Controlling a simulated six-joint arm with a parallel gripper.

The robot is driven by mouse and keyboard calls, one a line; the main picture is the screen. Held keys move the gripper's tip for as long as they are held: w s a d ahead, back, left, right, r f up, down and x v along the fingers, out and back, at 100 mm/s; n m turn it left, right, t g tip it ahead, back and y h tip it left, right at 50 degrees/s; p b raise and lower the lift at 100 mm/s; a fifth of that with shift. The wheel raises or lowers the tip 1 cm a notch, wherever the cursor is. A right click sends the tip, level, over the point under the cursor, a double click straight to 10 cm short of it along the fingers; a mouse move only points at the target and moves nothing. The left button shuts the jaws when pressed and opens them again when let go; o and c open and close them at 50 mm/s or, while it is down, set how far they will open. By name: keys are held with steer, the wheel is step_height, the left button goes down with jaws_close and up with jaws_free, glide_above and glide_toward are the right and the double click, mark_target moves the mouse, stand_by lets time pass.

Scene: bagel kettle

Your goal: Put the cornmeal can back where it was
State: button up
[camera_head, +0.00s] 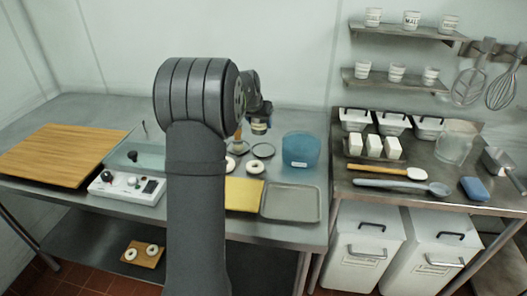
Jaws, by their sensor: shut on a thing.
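My gripper (260,113) is over the back of the left steel table, partly hidden behind my own arm. It is shut on a small can with a pale band (260,127), which I take to be the cornmeal can; its label is too small to read. The can appears upright. Below it in the picture is a dark round ring (263,151) on the table. A second round thing (239,147) is beside that ring to the left, partly hidden by my arm. I cannot tell the can's height above the table.
A blue tub (300,150) stands right of the can. Bagels (255,167), a yellow mat (244,195) and a grey tray (291,202) are nearer. A control box (127,186) and wooden board (62,154) are at left. Labelled cups (411,20) stand on wall shelves.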

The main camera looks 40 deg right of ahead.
mark_target(259, 129)
steer(key=shift+d+f, duration=0.65)
steer(key=shift+d, duration=0.3)
steer(key=shift+f, duration=3.95)
steer(key=shift+f, duration=0.2)
steer(key=o, duration=1.2)
steer(key=shift+r, duration=0.1)
steer(key=shift+r, duration=0.25)
steer(key=v, duration=1.1)
steer(key=shift+a+r, duration=0.25)
steer(key=shift+r, duration=0.05)
